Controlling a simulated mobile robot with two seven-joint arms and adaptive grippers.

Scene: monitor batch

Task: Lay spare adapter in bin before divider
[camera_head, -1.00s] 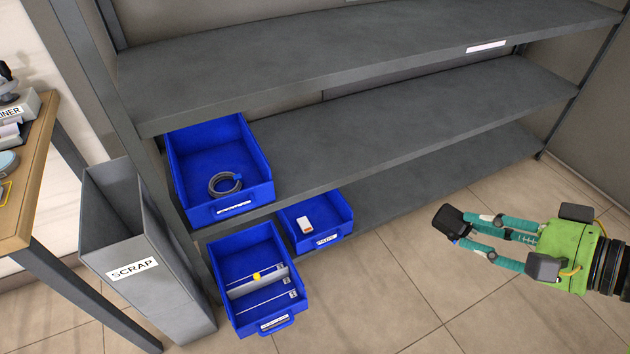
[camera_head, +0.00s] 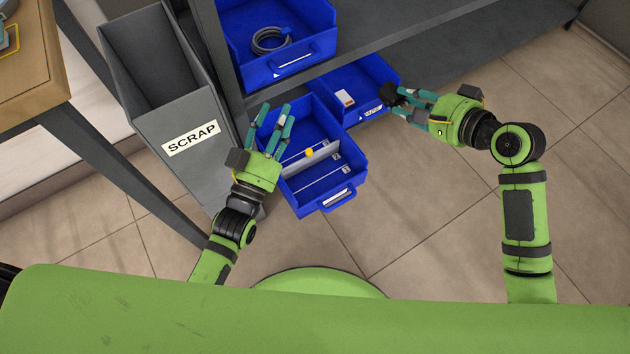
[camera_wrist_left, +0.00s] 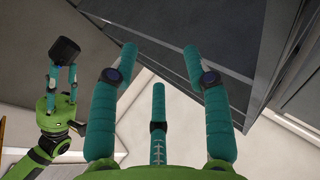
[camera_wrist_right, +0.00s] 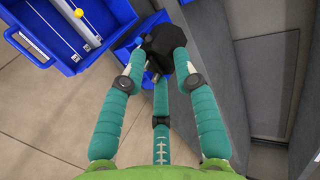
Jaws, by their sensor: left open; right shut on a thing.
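My right gripper (camera_head: 407,97) is shut on a black adapter (camera_head: 391,95), held beside the right edge of the small blue bin. The adapter also shows between the fingers in the right wrist view (camera_wrist_right: 165,45). The blue bin with a divider (camera_head: 344,195) is pulled out in front of the shelf. Its grey divider (camera_head: 322,154) stands across it, with a yellow knob (camera_head: 309,152) on top. My left gripper (camera_head: 273,112) is open and empty over this bin's left side. In the left wrist view its fingers (camera_wrist_left: 160,65) are spread.
A small blue bin (camera_head: 372,73) holds a white and red box (camera_head: 345,97). A blue bin above (camera_head: 320,45) holds a coiled grey cable (camera_head: 270,40). A grey SCRAP container (camera_head: 160,100) stands at left, near my left gripper. Floor at the front right is open.

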